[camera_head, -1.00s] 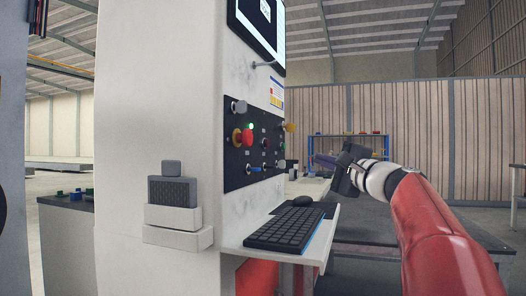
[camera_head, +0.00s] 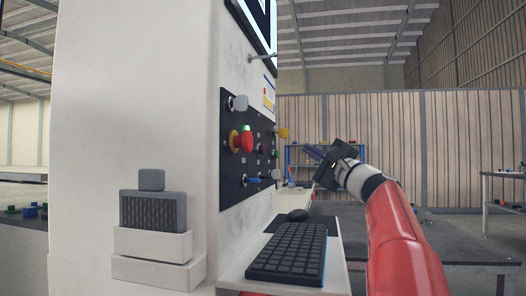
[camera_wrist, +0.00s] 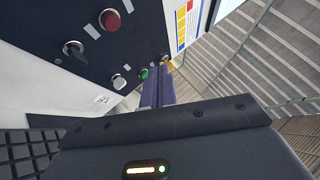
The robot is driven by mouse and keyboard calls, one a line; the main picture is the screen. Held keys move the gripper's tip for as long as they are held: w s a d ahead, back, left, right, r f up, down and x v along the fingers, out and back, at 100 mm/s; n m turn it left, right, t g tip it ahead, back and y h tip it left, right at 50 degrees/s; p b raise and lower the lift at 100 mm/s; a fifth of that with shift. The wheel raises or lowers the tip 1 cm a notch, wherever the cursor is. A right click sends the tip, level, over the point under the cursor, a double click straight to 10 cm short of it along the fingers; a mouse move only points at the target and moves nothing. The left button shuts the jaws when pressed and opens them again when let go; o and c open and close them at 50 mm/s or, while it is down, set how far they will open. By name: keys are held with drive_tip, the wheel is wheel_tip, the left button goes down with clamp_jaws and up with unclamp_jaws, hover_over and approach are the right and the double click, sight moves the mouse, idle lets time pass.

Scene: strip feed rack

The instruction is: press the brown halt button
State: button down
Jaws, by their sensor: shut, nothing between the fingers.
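My gripper (camera_head: 314,154) is shut and empty, to the right of a black control panel (camera_head: 232,165) on a white machine. In the wrist view its fingers (camera_wrist: 158,76) point towards the panel, and a yellow-orange knob (camera_wrist: 167,65) and a green button (camera_wrist: 144,74) show near the tips. A dark red, perhaps brownish, round button (camera_wrist: 110,20) sits at the top of the wrist view, apart from the fingers; I cannot tell if it is the brown halt button. The head view sees the panel at a steep angle, with a red mushroom button (camera_head: 247,140) on a yellow ring.
A grey knob (camera_head: 239,103) and a white one (camera_head: 275,174) stick out from the panel. A screen (camera_head: 260,22) is above. Free space lies right of the panel.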

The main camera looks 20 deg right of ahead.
drive_tip(key=w+a, duration=0.4)
drive_tip(key=a, duration=0.3)
drive_tip(key=shift+w, duration=0.4)
drive_tip(key=shift+w+a, duration=0.1)
drive_tip(key=shift+a, duration=0.1)
idle(1.6)
drive_tip(key=shift+w+a, duration=0.15)
drive_tip(key=shift+a, duration=0.1)
drive_tip(key=shift+w+a+b, duration=0.3)
drive_tip(key=shift+a, duration=0.1)
idle(0.8)
idle(0.3)
drive_tip(key=shift+s+d, duration=0.55)
drive_tip(key=shift+d, duration=0.15)
drive_tip(key=s+d, duration=0.2)
drive_tip(key=d, duration=0.2)
drive_tip(key=shift+s+d+b, duration=0.1)
drive_tip(key=shift+s+b, duration=0.2)
drive_tip(key=shift+s, duration=0.1)
